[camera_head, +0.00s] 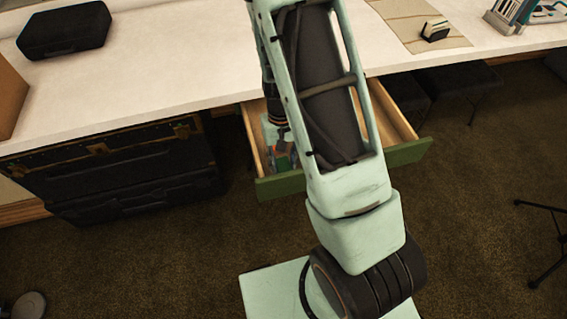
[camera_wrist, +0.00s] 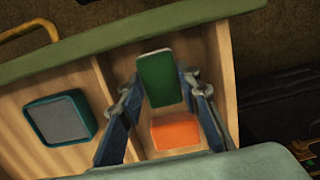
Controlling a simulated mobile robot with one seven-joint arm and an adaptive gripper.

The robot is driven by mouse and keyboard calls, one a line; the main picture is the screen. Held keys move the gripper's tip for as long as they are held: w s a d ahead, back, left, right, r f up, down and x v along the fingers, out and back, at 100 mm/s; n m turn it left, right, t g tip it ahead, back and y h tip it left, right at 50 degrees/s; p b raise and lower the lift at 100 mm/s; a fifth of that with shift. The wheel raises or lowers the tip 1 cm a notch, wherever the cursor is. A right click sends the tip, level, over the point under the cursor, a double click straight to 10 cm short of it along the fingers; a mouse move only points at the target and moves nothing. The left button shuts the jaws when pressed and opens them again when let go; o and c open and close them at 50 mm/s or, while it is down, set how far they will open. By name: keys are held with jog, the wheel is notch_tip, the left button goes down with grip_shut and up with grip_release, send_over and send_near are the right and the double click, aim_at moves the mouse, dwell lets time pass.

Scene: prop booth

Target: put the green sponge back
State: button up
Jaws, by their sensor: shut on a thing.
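The green sponge (camera_wrist: 161,80) is between the two blue fingers of my gripper (camera_wrist: 163,88) in the wrist view, and the gripper is shut on it. It is over or inside the right compartment of an open wooden drawer (camera_wrist: 100,76) with a green front (camera_head: 281,187). I cannot tell whether it touches the drawer floor. In the head view my arm covers much of the drawer, and the gripper and sponge show only in part at its left side.
An orange block (camera_wrist: 175,134) lies in the same compartment, and a grey box with a teal rim (camera_wrist: 62,117) lies across the divider. The drawer sticks out under a white counter (camera_head: 180,65). Black cases (camera_head: 120,170) stand left of it.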

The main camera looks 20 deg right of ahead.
aim_at(282, 161)
jog(key=shift+f, duration=0.1)
jog(key=o, duration=1.2)
jog(key=r, duration=0.4)
jog(key=w+r+p, duration=0.1)
jog(key=r, duration=0.3)
jog(key=r+p, duration=0.1)
jog(key=r, duration=0.3)
jog(key=shift+w+r, duration=0.15)
jog(key=shift+w, duration=0.05)
